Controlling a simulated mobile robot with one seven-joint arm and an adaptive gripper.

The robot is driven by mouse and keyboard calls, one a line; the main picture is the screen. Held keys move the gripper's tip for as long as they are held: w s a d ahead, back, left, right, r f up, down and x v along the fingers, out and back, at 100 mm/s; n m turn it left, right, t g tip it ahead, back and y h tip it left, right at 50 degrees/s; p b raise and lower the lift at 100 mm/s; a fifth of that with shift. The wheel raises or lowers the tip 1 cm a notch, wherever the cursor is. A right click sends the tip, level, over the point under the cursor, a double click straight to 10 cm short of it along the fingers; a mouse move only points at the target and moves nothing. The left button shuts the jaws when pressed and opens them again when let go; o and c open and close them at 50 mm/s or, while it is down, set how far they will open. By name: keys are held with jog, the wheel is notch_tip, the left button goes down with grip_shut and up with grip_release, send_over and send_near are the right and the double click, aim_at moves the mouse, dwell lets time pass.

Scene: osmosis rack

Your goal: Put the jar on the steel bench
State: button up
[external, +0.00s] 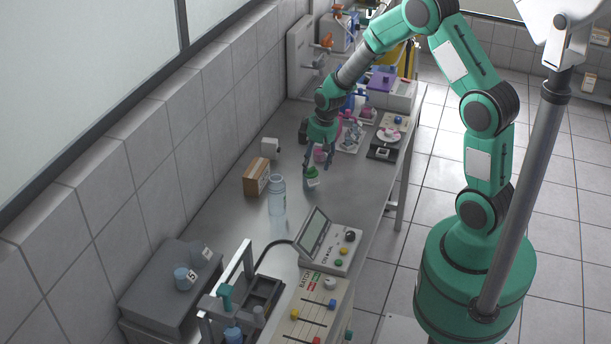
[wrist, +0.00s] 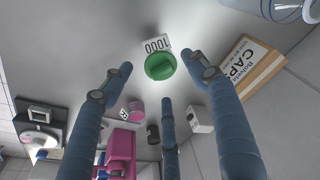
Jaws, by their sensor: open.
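A small jar with a green lid and a white label reading 1000 (wrist: 160,66) appears to stand upright on the steel bench (external: 222,212). In the external view the jar (external: 312,178) is just below my fingertips. My gripper (external: 318,166) has its fingers spread, pointing down over the bench. In the wrist view the fingers of my gripper (wrist: 158,80) are apart around the green lid, with gaps visible on both sides. Whether the tips reach below the lid is hard to tell.
A cardboard box (wrist: 247,72) and a clear bottle (external: 277,198) stand close to the jar. A pink jar (wrist: 136,109) and a small white box (wrist: 200,119) are nearby. A control box with a screen (external: 325,240) sits in front. Bare bench lies left of the bottle.

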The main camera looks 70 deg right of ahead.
jog(key=shift+v, duration=2.35)
jog(key=s+a+r+n+t, duration=0.1)
jog(key=s+a+r, duration=0.3)
jog(key=a+r, duration=0.55)
jog(key=s+a+r+n+t, duration=0.1)
jog(key=s+a+r, duration=0.4)
jog(key=r, duration=0.7)
jog(key=s+a+r+n, duration=0.1)
jog(key=s+a+r, duration=0.3)
jog(key=s, duration=0.5)
jog(key=s+a+r+t, duration=0.1)
jog(key=s+a+r, duration=0.4)
jog(key=s+a, duration=0.4)
jog(key=shift+s+n+y, duration=0.15)
jog(key=shift+n+y, duration=0.15)
jog(key=shift+n, duration=0.1)
